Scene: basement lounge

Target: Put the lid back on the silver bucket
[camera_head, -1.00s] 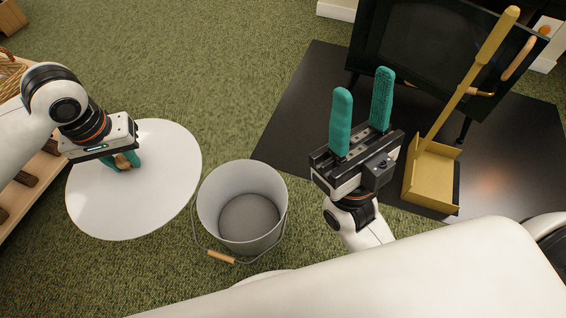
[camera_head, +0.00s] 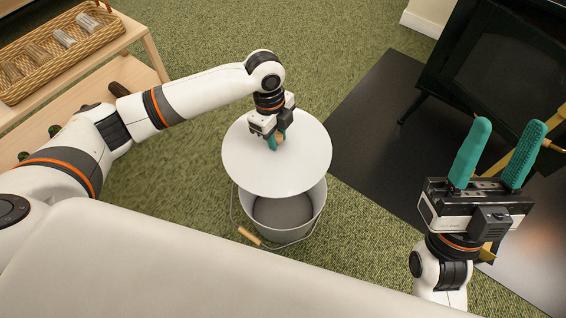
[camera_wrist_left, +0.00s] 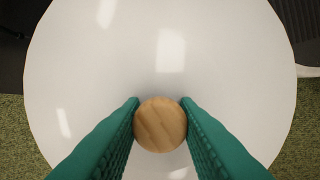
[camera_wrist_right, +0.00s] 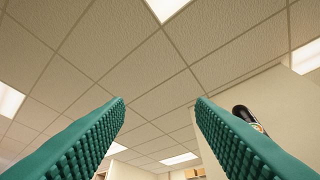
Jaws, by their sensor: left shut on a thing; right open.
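The silver bucket (camera_head: 290,232) stands upright on the green carpet in the head view, its wire handle with a wooden grip (camera_head: 249,236) hanging down at its front. The round white lid (camera_head: 262,172) is above the bucket and covers the far part of its opening; the near part shows open. My left gripper (camera_head: 277,142) is shut on the lid's wooden knob, which shows in the left wrist view (camera_wrist_left: 160,124). The knob sits between the two green fingers. My right gripper (camera_head: 500,160) is open and empty at the right, fingers pointing up; its wrist view shows the ceiling between the fingers (camera_wrist_right: 160,105).
A wooden shelf with a wicker basket (camera_head: 50,45) stands at the upper left. A black stove (camera_head: 490,70) stands on a dark floor plate (camera_head: 375,130) at the right. Yellow tools are partly hidden behind my right gripper. Carpet around the bucket is clear.

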